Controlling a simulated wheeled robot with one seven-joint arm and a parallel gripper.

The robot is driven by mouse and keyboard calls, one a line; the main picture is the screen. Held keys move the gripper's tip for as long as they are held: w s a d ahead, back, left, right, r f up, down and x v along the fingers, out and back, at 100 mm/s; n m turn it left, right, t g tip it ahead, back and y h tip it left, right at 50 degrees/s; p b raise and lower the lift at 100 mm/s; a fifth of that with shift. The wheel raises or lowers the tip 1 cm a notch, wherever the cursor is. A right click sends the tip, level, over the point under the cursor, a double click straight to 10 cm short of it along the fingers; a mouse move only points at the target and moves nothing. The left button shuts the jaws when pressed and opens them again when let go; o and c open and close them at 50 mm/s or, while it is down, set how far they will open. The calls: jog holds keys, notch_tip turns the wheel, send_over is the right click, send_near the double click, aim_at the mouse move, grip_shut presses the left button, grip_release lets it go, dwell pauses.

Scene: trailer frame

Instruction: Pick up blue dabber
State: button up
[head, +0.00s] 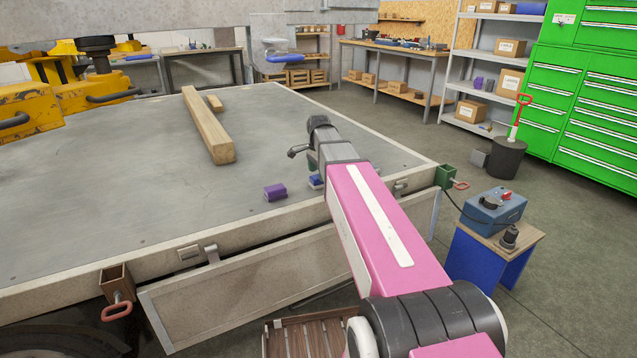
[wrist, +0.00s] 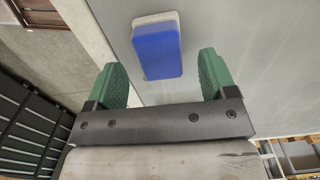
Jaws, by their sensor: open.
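The blue dabber (wrist: 158,50) is a blue block with a white layer along one side, lying on the grey trailer bed (wrist: 240,60). In the head view the dabber (head: 315,182) shows only in part, mostly hidden behind my arm, near the bed's front edge. My gripper (wrist: 163,75) is open, with its two green fingers apart. In the wrist view the dabber appears between and beyond the fingertips, with nothing held. In the head view my gripper's fingers are hard to make out behind the wrist.
A purple block (head: 275,192) lies on the bed left of the dabber. A long wooden beam (head: 208,127) and a short wood piece (head: 215,103) lie farther back. The bed's raised front rim (head: 240,231) runs close by. The bed's left part is clear.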

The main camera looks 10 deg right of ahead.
jog(key=shift+f, duration=1.25)
jog(key=c, duration=1)
jog(key=shift+r, duration=0.15)
jog(key=shift+r, duration=0.55)
notch_tip(320, 180, up, 2)
jog(key=shift+r, duration=0.2)
jog(key=s+a+r, duration=0.2)
jog(key=a, duration=0.1)
jog(key=s+a+r, duration=0.2)
jog(key=a+r, duration=0.1)
jog(key=s+a+r, duration=0.2)
jog(key=a, duration=0.1)
jog(key=shift+s+a+r, duration=0.15)
jog(key=shift+s+a, duration=0.15)
jog(key=shift+s, duration=0.05)
